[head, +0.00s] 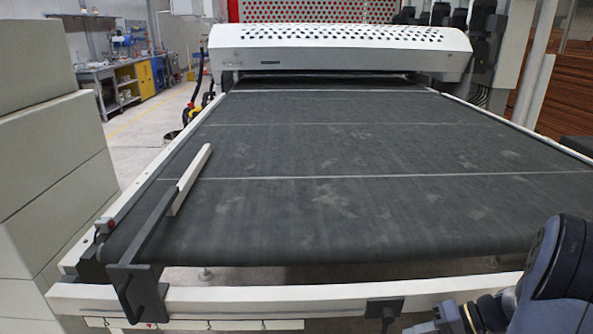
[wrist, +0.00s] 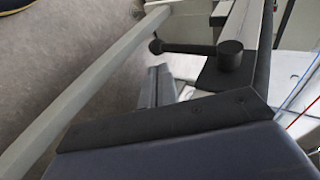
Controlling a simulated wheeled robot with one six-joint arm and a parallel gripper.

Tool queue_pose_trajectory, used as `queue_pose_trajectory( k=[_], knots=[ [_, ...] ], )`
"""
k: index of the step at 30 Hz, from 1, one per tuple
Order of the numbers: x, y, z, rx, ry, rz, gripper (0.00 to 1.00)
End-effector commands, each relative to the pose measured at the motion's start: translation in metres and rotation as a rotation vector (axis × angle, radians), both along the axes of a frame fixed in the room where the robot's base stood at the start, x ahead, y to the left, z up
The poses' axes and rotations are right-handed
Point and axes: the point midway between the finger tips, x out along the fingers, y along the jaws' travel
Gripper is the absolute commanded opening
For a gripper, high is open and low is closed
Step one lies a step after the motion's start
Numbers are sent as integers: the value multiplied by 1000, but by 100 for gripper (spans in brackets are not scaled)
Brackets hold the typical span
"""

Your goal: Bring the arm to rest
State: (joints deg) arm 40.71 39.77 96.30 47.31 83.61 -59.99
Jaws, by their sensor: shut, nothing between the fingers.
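My arm (head: 555,265) shows at the lower right of the head view, dark blue with a silvery wrist part near the front rail. The head view does not clearly show its fingertips. In the wrist view, my gripper (wrist: 162,86) shows two grey fingers close together, with nothing between them. The dark blue body behind them fills the bottom of that view. A black knob with a short rod (wrist: 230,54) appears just beyond the fingers; I cannot tell whether they touch.
The dark conveyor belt (head: 350,195) of the roller coater is bare. A white front rail (head: 250,299) runs below it, with a black fitting (head: 385,309). A black guide bracket (head: 138,280) stands at the left corner. Pale stacked blocks (head: 45,150) stand left.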

Motion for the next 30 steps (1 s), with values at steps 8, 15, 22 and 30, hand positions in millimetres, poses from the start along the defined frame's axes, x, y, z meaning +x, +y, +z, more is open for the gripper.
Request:
queue_pose_trajectory(
  k=[8,15,22,30],
  knots=[
    [-1,-15,26,-140,-7,1,0],
    [-1,-19,42,-346,-13,1,0],
    [-4,-34,64,-447,-19,-5,0],
    [-14,-61,108,-444,-17,-4,0]
  ],
)
